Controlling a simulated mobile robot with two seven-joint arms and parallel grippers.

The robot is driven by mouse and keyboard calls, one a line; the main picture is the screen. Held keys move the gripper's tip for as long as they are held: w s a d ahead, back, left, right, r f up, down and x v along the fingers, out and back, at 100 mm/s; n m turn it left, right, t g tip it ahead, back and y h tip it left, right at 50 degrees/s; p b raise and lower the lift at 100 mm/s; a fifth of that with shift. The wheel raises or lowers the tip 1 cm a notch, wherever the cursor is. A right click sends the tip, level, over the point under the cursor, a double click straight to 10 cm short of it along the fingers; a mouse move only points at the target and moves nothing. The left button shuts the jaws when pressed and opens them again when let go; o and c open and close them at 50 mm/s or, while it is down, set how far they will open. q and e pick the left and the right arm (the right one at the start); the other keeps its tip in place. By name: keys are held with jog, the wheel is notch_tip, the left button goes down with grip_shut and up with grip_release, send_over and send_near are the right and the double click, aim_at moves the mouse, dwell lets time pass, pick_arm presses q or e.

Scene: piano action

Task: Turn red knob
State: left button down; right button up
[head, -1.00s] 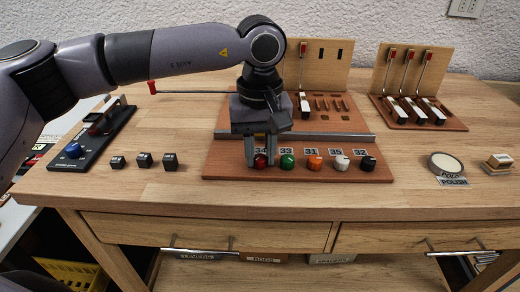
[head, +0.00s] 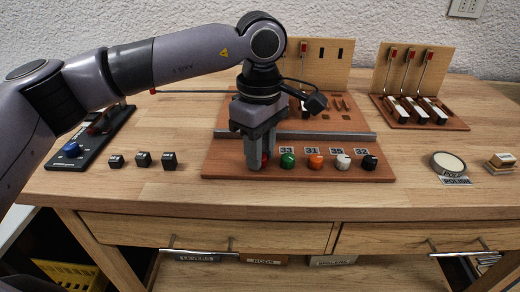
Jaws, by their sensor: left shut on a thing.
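The red knob (head: 265,159) stands at the left end of a row of knobs on the reddish-brown board. My left gripper (head: 258,163) points down over it with its fingers around it, shut on it. The fingers hide most of the knob, and only a bit of red shows between them. The gripper now sits turned about its vertical axis. The knob's number label is hidden behind the gripper. My right gripper is not in view.
Green (head: 287,160), orange (head: 315,161), white (head: 342,162) and black (head: 369,163) knobs stand right of the red one. A metal rail (head: 330,135) runs behind them. Small black blocks (head: 143,159) lie left of the board. A polish tin (head: 448,163) sits at right.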

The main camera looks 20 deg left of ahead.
pick_arm(q)
jog(key=shift+n, duration=1.5)
jog(key=shift+r, duration=0.1)
jog(key=c, duration=1.2)
grip_release()
jog(key=shift+o, duration=0.2)
notch_tip(320, 180, up, 7)
jog(key=shift+r+p, duration=0.1)
jog(key=shift+p, duration=0.2)
